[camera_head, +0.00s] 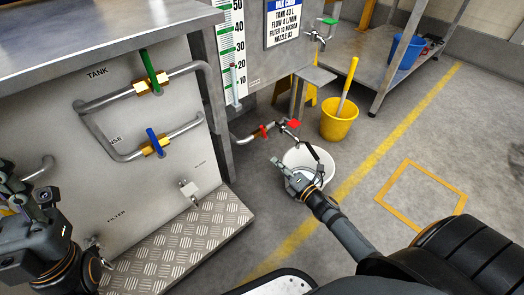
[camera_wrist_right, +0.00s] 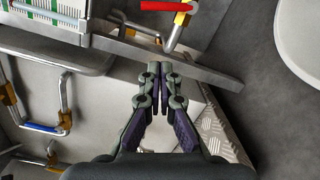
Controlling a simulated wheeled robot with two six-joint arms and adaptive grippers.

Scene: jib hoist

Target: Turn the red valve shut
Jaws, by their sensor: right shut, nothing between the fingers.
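The red valve (camera_head: 263,131) sits low on a grey pipe beside the tank cabinet. In the right wrist view its red lever (camera_wrist_right: 165,5) shows at the top edge, with a brass body (camera_wrist_right: 182,18); the lever looks roughly crosswise to the pipe there. My right gripper (camera_head: 276,161) is below the valve in the head view, apart from it, in front of the white bucket. In the wrist view the right gripper (camera_wrist_right: 157,64) is shut and empty. My left gripper (camera_head: 14,190) is at the left edge, partly cut off; its fingers are unclear.
A white bucket (camera_head: 322,160) stands under the pipe's outlet. A small red piece (camera_head: 293,123) shows at that outlet. Green (camera_head: 149,69) and blue (camera_head: 156,141) levers are on the left panel. A diamond-plate step (camera_head: 185,240) juts out below. A yellow bucket (camera_head: 338,124) stands behind.

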